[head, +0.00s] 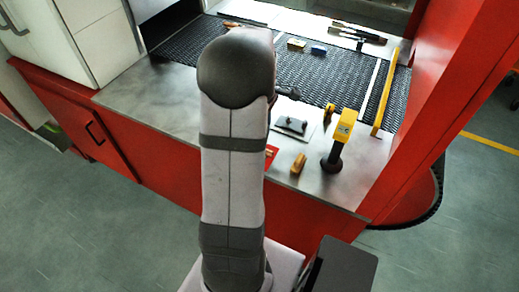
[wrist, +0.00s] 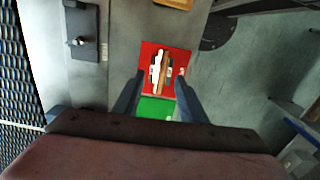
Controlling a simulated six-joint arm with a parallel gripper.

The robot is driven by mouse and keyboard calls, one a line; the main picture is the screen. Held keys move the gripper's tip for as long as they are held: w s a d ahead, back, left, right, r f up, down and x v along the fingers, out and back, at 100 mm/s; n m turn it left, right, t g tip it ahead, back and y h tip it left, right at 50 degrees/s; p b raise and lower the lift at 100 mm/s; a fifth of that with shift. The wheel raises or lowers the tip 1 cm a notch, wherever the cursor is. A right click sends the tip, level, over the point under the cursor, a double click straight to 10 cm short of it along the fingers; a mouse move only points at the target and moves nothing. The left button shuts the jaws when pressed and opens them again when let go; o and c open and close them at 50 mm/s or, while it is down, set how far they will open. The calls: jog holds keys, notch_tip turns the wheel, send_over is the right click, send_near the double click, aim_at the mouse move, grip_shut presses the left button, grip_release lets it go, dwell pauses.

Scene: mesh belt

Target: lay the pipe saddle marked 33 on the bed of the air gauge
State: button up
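My gripper (wrist: 157,98) is open in the wrist view, its two dark fingers apart above a red and green panel. A small white and brown piece (wrist: 156,72) lies on the red part, beyond and between the fingertips; I cannot tell whether it is a saddle. In the head view my arm hides the gripper. Several small blocks lie on the mesh belt, among them a tan one (head: 296,44) and a blue one (head: 318,50). No marking 33 is readable. A dark fixture on a plate (head: 291,125) may be the air gauge; it also shows in the wrist view (wrist: 81,42).
A yellow device on a dark post (head: 344,126) stands at the bench's right front. An orange-brown piece (head: 298,163) lies beside it. A yellow bar (head: 386,100) runs along the belt's right end. The metal bench top (head: 155,97) is clear at left.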

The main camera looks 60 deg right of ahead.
jog(key=f, duration=0.1)
jog(key=f+p, duration=0.2)
jog(key=shift+w+a+f, duration=0.15)
jog(key=shift+w+f, duration=0.1)
jog(key=shift+f, duration=0.8)
jog(key=shift+f, duration=0.25)
jog(key=c, duration=0.8)
